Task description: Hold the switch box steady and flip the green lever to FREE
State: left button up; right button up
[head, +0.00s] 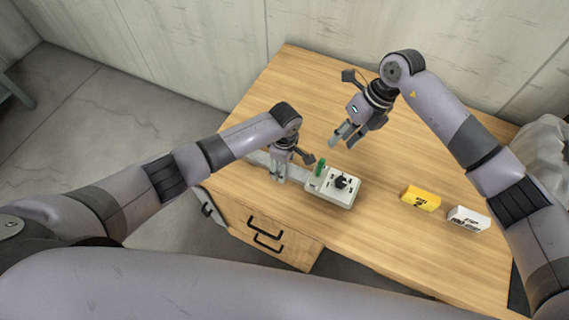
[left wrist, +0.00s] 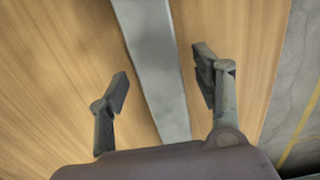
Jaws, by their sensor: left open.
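The switch box (head: 335,188) is a pale box lying on the wooden table, with a black knob (head: 341,181) on top. The green lever (head: 321,167) stands up at the box's left end. My left gripper (head: 278,178) is open, just left of the box and apart from it. My right gripper (head: 338,138) hangs above the table behind the box. Its jaw opening is too small to tell.
A yellow block (head: 420,198) and a white block (head: 468,219), both with dark print, lie right of the box. A grey strip (left wrist: 155,65) runs along the table's left side. Drawers with black handles (head: 265,234) are at the front. The back of the table is clear.

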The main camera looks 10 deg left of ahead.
pick_arm(q)
jog(key=shift+c, duration=0.4)
grip_shut()
dwell(0.4)
